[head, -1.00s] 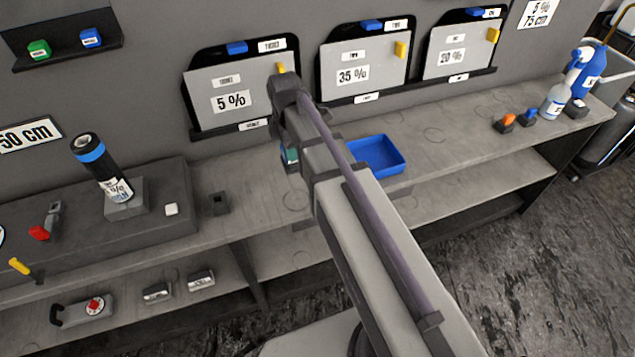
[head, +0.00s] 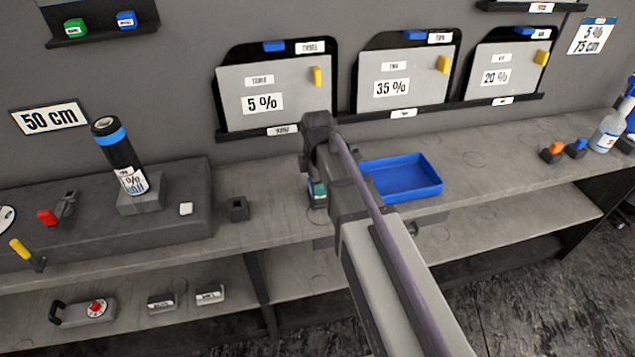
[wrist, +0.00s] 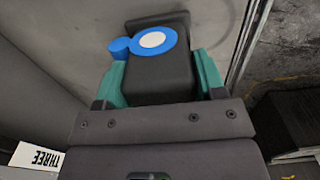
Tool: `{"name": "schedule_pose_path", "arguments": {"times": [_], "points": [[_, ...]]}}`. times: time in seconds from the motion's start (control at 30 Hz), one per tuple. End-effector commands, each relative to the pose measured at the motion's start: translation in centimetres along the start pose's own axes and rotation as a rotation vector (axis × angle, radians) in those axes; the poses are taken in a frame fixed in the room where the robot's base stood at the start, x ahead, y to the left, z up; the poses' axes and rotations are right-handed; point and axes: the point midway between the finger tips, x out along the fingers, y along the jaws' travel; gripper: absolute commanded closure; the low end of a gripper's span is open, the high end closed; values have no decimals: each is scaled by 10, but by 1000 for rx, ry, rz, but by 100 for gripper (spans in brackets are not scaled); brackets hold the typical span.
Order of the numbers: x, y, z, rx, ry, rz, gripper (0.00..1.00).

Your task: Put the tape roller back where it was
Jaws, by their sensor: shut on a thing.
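My gripper (head: 317,192) is low over the grey bench, left of the blue tray, with its teal fingers just showing below my wrist in the head view. In the wrist view my gripper (wrist: 160,85) is shut on the tape roller (wrist: 160,75). It is a black block with a blue disc, a white centre and a small blue knob at its far end. Faint ring marks show on the bench top.
The blue tray (head: 402,178) stands close right of my gripper. Boards with tint sheets (head: 275,90) hang behind. Bench to the right is mostly clear.

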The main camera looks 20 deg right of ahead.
Motion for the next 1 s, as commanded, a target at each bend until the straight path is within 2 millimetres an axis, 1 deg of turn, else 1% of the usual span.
{"name": "schedule_pose_path", "arguments": {"times": [0.07, 0.1, 0.33, 0.37, 0.57, 0.67, 0.77, 0.87, 1.0], "points": [[4, 0, 0, 0, 0, 0, 66], [3, 0, 0, 0, 0, 0, 34], [3, 0, 0, 0, 0, 0, 12], [3, 0, 0, 0, 0, 0, 11], [2, 0, 0, 0, 0, 0, 11], [-3, 0, 0, 0, 0, 0, 11], [-17, 0, 0, 0, 0, 0, 11], [-40, 0, 0, 0, 0, 0, 11], [-78, 0, 0, 0, 0, 0, 11]]}}
